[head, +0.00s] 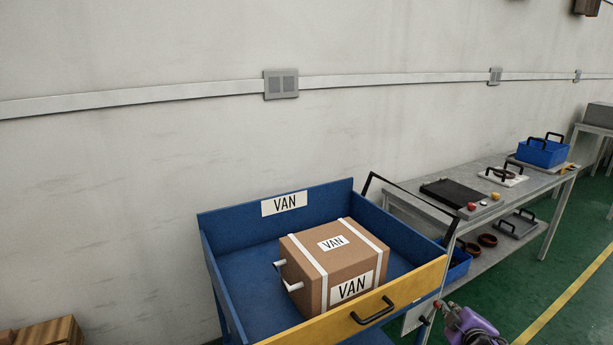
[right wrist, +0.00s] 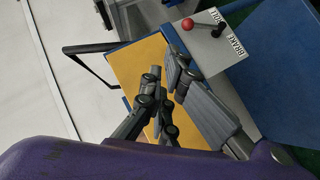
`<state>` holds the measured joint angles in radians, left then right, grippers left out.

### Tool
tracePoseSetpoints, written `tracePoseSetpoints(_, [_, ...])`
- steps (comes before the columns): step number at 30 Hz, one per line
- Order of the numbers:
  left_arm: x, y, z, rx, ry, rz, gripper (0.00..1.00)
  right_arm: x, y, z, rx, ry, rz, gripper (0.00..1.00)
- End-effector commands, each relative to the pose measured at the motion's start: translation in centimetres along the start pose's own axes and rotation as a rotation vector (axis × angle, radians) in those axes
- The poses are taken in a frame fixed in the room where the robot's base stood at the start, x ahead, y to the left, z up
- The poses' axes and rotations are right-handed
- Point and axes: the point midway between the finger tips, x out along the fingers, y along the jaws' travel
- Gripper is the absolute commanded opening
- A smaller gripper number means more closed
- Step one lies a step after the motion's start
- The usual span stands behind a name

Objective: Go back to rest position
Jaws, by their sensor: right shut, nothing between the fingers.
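My right gripper (head: 449,308) shows at the bottom right of the head view, beside the right end of a blue cart. In the right wrist view the right gripper (right wrist: 167,72) has its dark fingers together, with nothing held, in front of the cart's yellow panel (right wrist: 135,68). A purple part of my arm fills the lower left there. My left gripper is not in view.
The blue cart (head: 222,232), labelled VAN, holds a brown box (head: 325,257) with white straps. A red-knobbed brake lever (right wrist: 187,24) is near the right gripper. A grey workbench (head: 545,180) with trays stands behind right. Green floor is open at right.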

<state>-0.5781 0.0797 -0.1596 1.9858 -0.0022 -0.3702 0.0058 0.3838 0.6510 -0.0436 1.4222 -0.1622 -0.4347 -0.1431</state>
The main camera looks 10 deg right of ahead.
Motion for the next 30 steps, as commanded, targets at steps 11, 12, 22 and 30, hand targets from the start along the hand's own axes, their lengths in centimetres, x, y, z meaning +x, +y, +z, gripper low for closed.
tracePoseSetpoints(11, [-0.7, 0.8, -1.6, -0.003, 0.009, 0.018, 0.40, -17.3, -20.9, -2.2, 0.437, 0.044, -0.297, 0.00])
tracePoseSetpoints(12, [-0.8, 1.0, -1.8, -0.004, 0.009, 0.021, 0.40, -19.8, -22.7, -2.0, 0.490, 0.030, -0.323, 0.00])
tracePoseSetpoints(22, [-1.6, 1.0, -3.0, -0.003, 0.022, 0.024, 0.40, -37.2, -31.5, 1.0, 0.813, -0.164, -0.428, 0.00])
tracePoseSetpoints(30, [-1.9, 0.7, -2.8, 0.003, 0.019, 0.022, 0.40, -40.6, -33.4, 3.6, 0.833, -0.244, -0.440, 0.00])
